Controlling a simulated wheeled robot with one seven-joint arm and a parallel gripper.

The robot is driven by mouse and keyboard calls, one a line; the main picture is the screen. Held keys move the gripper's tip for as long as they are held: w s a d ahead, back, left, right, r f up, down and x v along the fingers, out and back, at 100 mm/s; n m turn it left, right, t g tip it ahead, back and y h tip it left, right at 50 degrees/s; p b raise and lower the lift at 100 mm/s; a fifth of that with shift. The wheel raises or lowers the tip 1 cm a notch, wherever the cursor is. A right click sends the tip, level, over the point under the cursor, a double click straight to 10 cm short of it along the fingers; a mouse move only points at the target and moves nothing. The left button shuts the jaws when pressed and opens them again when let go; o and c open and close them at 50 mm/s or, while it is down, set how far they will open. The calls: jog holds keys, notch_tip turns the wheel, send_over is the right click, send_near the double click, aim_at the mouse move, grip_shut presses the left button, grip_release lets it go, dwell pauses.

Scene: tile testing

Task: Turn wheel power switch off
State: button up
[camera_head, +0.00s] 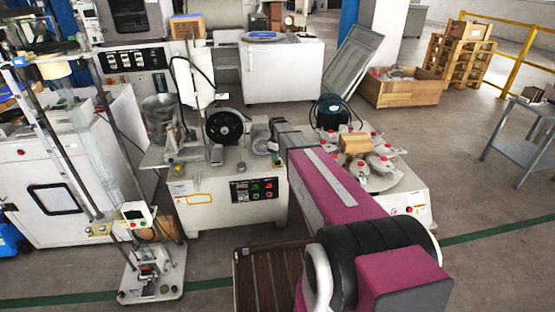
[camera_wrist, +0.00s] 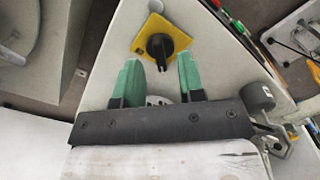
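The power switch is a black rotary knob (camera_wrist: 159,46) on a yellow square plate (camera_wrist: 176,38), set on a pale panel in the wrist view. My gripper (camera_wrist: 159,76) is open, with one green finger on each side of the gap. The knob lies just beyond the fingertips, between their lines; I cannot tell whether they touch it. In the head view, my magenta arm reaches to the machine with the black wheel (camera_head: 224,127). The switch cannot be made out there, and my fingers are not clear.
The machine's front panel (camera_head: 254,190) has small coloured buttons. A slatted brown platform (camera_head: 262,279) lies in front. A stand (camera_head: 150,282) is at the left. Open floor (camera_head: 470,190) is at the right.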

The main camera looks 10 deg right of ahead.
notch_tip(320, 180, up, 9)
dwell(0.3)
jog(key=s+f+m, duration=0.2)
jog(key=s+m, duration=0.2)
jog(key=s, duration=1.1)
jog(key=s+f+m, duration=0.2)
jog(key=s+m, duration=0.3)
jog(key=s, duration=1)
jog(key=shift+s+f, duration=0.15)
jog(key=shift+s, duration=0.1)
jog(key=shift+d, duration=0.1)
